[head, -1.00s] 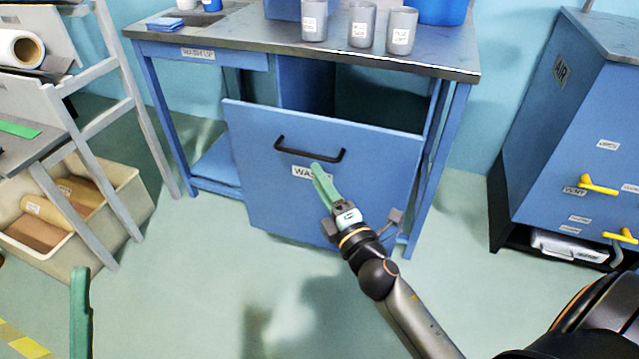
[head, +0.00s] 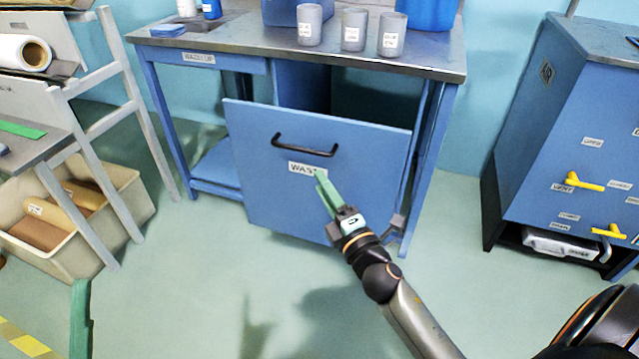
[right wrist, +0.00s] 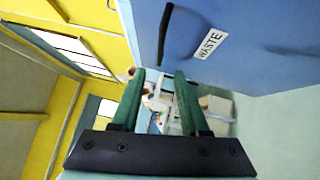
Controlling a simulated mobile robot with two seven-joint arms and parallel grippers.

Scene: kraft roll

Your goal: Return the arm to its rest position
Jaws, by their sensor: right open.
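My right gripper (head: 328,196) is in front of the blue waste drawer, below its black handle, and holds nothing. In the right wrist view its two green fingers (right wrist: 160,100) stand apart with a clear gap between them. The waste drawer front (head: 270,190) leans out from the bench, and its black handle (head: 305,147) is clear of the fingers. The drawer front also shows in the right wrist view (right wrist: 260,25).
A steel-topped bench (head: 420,62) carries grey cups (head: 354,30) and blue bins. A blue cabinet (head: 535,150) with yellow handles stands at the right. A grey rack (head: 108,130) and a cream crate (head: 125,185) with rolls are at the left. The floor between is clear.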

